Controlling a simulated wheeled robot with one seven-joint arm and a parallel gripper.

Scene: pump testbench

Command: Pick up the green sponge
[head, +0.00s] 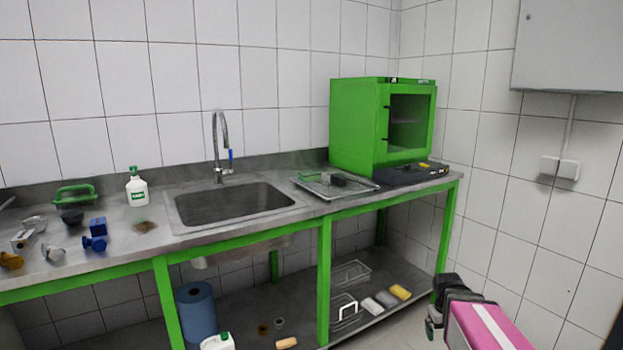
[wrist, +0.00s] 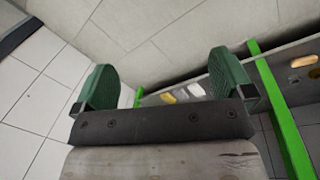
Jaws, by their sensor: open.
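I cannot make out a green sponge for sure in either view. Several sponge-like blocks lie on the lower shelf (head: 300,330) in the head view: a yellow block (head: 400,292), a grey one (head: 386,299), a pale one (head: 372,306) and an orange one (head: 286,343). The yellow block also shows in the wrist view (wrist: 168,98). My gripper (head: 433,320) is at the lower right of the head view, beside the bench's right end. In the wrist view its green fingers (wrist: 163,80) stand wide apart with nothing between them.
The bench has green legs (head: 324,285), a sink (head: 235,203) and a green cabinet (head: 380,128). A wire rack (head: 350,272) and a blue roll (head: 197,312) are below. Floor is clear under my gripper.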

